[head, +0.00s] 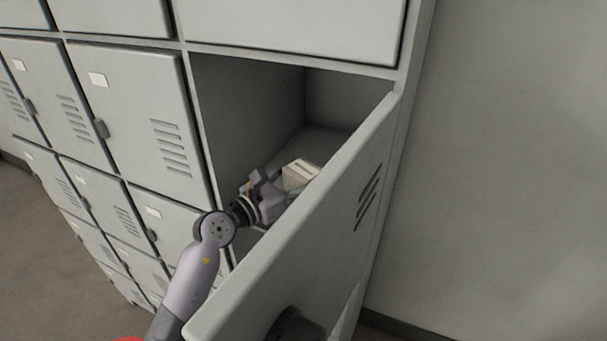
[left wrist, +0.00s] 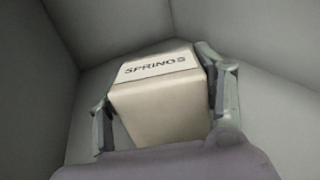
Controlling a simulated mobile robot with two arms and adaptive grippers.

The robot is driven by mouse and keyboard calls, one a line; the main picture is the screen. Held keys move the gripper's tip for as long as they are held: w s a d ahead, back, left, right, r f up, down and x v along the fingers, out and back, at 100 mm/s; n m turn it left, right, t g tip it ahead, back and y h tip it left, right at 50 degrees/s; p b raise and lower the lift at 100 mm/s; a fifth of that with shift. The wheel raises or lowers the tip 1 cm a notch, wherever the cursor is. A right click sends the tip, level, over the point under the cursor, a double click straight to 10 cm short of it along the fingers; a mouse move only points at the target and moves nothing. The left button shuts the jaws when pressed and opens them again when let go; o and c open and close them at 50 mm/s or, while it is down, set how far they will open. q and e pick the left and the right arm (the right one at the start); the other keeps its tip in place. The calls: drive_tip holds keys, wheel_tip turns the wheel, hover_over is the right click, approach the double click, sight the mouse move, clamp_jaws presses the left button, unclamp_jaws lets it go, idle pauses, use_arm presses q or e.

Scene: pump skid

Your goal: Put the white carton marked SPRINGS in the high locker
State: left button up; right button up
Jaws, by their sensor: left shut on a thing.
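The white carton (left wrist: 160,105) marked SPRINGS sits between the two fingers of my left gripper (left wrist: 168,108) in the left wrist view. In the head view the carton (head: 299,174) shows as a pale box at the end of my left gripper (head: 280,185). My left gripper is shut on it, inside the opening of the high locker (head: 250,105). The locker's grey walls surround the carton in the left wrist view. I cannot tell whether the carton touches the locker floor. My right gripper is not in view.
The open locker door (head: 320,225) stands out close to the right of my left arm and hides part of the opening. Closed locker doors (head: 140,115) are to the left. A bare wall (head: 510,150) is at the right.

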use_arm(q)
drive_tip(key=shift+f, duration=0.1)
drive_tip(key=o, duration=1.3)
drive_tip(key=shift+o, duration=0.2)
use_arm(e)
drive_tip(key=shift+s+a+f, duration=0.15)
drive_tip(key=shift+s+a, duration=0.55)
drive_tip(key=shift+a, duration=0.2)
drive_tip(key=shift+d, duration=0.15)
use_arm(q)
drive_tip(key=shift+a, duration=0.1)
drive_tip(key=b+v, duration=0.4)
drive_tip(key=v, duration=0.6)
drive_tip(key=shift+s+a, duration=0.25)
drive_tip(key=shift+s, duration=0.05)
drive_tip(key=shift+s+a, duration=0.3)
drive_tip(key=shift+s, duration=0.05)
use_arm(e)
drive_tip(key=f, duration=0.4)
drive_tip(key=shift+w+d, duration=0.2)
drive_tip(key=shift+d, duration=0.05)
